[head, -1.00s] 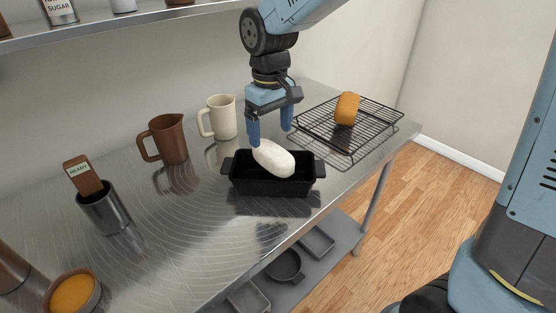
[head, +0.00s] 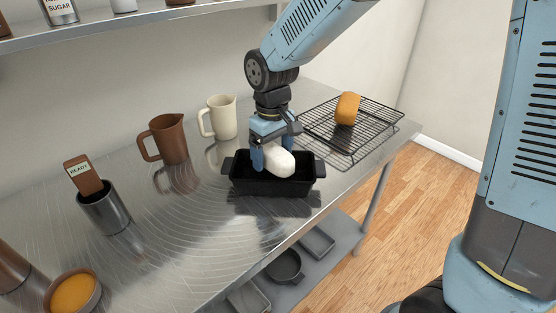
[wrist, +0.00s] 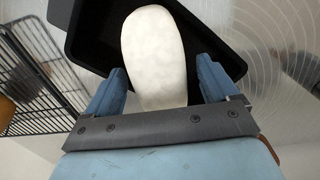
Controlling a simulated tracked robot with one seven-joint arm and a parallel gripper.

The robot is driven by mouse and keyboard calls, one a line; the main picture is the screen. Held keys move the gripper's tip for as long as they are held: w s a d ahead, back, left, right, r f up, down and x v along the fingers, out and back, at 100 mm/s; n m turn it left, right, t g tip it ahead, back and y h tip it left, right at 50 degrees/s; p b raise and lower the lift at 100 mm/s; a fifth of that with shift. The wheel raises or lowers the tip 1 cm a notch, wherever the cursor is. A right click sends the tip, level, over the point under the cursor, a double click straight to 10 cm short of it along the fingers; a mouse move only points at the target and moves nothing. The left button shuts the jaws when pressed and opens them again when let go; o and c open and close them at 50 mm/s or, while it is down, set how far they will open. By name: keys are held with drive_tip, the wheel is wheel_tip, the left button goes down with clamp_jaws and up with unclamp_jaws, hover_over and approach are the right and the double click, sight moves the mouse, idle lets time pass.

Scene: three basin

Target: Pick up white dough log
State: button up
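The white dough log (head: 280,163) lies tilted in the black loaf tin (head: 272,187), with its upper part above the rim. My gripper (head: 272,153) is lowered over the log from above. In the wrist view, the log (wrist: 153,55) runs between the two blue fingers of my gripper (wrist: 162,82). A narrow gap shows on each side of the log, so the fingers are open around it and not visibly touching. My gripper hides the log's rear part in the head view.
A wire rack (head: 375,130) with a brown loaf (head: 347,108) stands to the right. A brown jug (head: 168,140) and a cream jug (head: 221,117) stand to the left. A metal cup (head: 104,209) and an orange-filled bowl (head: 74,292) are further left. The table front is clear.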

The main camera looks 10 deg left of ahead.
drive_tip(key=c, duration=1.3)
